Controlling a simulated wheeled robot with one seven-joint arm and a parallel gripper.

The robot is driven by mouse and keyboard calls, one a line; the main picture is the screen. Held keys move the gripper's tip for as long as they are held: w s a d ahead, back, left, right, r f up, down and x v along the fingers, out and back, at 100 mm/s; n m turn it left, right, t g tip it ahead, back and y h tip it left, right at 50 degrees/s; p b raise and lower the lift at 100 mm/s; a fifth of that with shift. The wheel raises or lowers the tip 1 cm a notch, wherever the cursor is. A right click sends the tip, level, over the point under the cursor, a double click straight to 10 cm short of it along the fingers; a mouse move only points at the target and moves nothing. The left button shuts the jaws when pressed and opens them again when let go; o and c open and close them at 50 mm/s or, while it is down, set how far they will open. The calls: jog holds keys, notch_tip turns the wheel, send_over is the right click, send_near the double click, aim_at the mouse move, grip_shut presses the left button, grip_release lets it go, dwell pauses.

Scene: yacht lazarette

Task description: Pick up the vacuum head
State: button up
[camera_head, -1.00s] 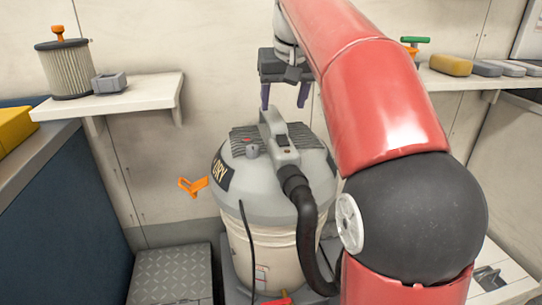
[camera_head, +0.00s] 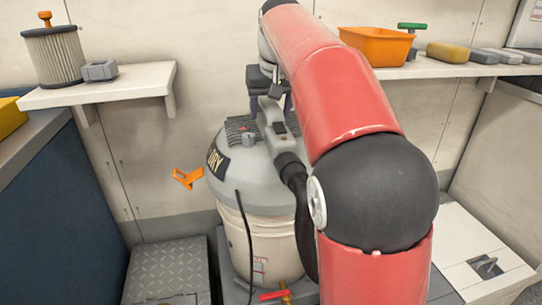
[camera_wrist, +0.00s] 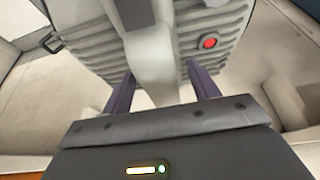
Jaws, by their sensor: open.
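The vacuum head (camera_head: 232,188) is a grey dome marked "DRY", with a raised handle (camera_head: 268,128) on top. It sits on a pale bucket (camera_head: 275,245), and a black hose (camera_head: 293,185) runs down from its front. My gripper (camera_head: 271,104) is pointed down at the top of the handle, partly hidden by my red arm. In the wrist view, the two dark fingers of my gripper (camera_wrist: 160,72) are apart, one on each side of the grey handle (camera_wrist: 150,45). The head's ribbed top (camera_wrist: 90,45) with a red button lies beyond. Contact with the handle cannot be told.
A left shelf (camera_head: 110,86) holds a pleated filter (camera_head: 55,58) and a small grey block (camera_head: 100,71). A right shelf (camera_head: 400,72) holds an orange bin (camera_head: 376,45) and a yellow sponge (camera_head: 446,52). An orange bracket (camera_head: 187,179) is on the wall left of the vacuum.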

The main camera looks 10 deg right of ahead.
grip_shut()
jog(key=shift+r, duration=0.2)
